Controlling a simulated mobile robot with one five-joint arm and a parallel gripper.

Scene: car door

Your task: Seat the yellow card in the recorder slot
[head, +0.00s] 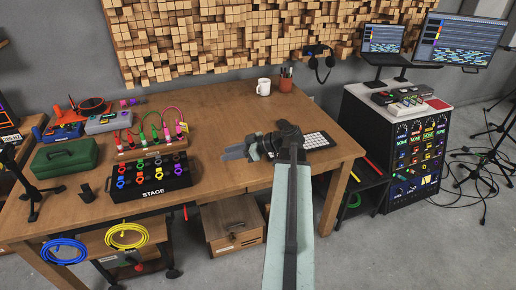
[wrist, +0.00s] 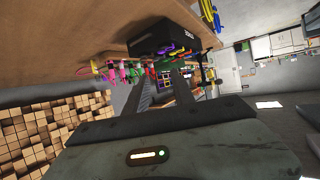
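I cannot make out a yellow card in either view. A grey box-shaped device (head: 108,121) sits at the back left of the wooden table; it may be the recorder, but no slot can be made out. My gripper (head: 234,152) is above the table's middle, pointing left, to the right of the black STAGE box (head: 150,178). In the wrist view my gripper (wrist: 161,82) shows two fingers apart with nothing between them. The STAGE box also shows in the wrist view (wrist: 160,32), beyond the fingertips.
A green case (head: 67,158), a wooden rack of colored plugs (head: 152,149) and a blue device (head: 62,131) crowd the table's left. A white mug (head: 263,86), pen cup (head: 286,81) and keyboard (head: 317,141) stand right. An equipment rack (head: 402,150) is beyond the table.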

